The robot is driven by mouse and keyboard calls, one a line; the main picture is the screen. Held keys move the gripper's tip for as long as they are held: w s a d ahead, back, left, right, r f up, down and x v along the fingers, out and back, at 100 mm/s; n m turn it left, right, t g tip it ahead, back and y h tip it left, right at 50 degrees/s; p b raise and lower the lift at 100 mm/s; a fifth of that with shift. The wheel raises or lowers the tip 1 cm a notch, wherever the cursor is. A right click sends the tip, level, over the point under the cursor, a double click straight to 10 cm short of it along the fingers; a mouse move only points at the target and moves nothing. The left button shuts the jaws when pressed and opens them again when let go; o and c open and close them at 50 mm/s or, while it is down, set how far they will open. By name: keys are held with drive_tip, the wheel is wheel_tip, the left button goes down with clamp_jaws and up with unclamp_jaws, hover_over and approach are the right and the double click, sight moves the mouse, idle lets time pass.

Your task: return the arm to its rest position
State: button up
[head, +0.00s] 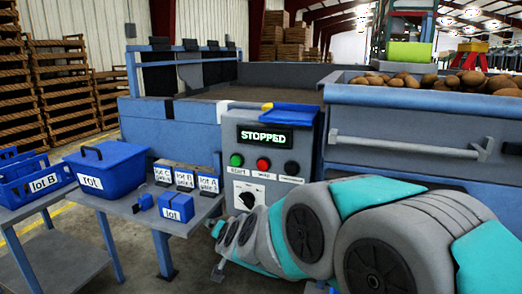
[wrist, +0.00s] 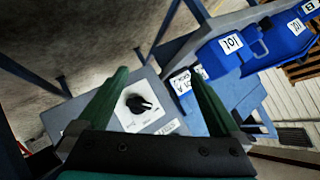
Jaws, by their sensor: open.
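My gripper (wrist: 160,84) is open, its two dark green fingers spread wide with nothing held between them. The control panel's black dial (wrist: 139,104) shows beyond the fingers in the wrist view, apart from them. My grey and teal arm (head: 305,235) reaches from the lower right of the head view to the front of the control panel (head: 308,140). The arm's far end is low, beside the panel's lower left. The fingers are hard to make out there.
The panel display reads STOPPED above green, red and black buttons. A table (head: 130,208) at left carries blue bins (head: 107,168), lot boxes and a small blue box (head: 176,206). A potato-filled hopper (head: 420,95) stands at right. Concrete floor shows at lower left.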

drive_tip(key=s+d+f+n+g+h, duration=0.1)
drive_tip(key=s+d+g, duration=0.3)
drive_tip(key=s+d, duration=0.4)
drive_tip(key=s+d+f+n+g+h, duration=0.1)
drive_tip(key=s+d+f+g, duration=0.2)
drive_tip(key=s+d, duration=0.5)
drive_tip(key=s+d+f+n+g+h, duration=0.2)
drive_tip(key=s+d+g, duration=0.3)
drive_tip(key=s, duration=1.8)
drive_tip(key=d, duration=0.4)
drive_tip(key=shift+s+g, duration=0.15)
drive_tip(key=shift+g, duration=0.25)
drive_tip(key=shift+f, duration=0.1)
drive_tip(key=shift+c, duration=0.4)
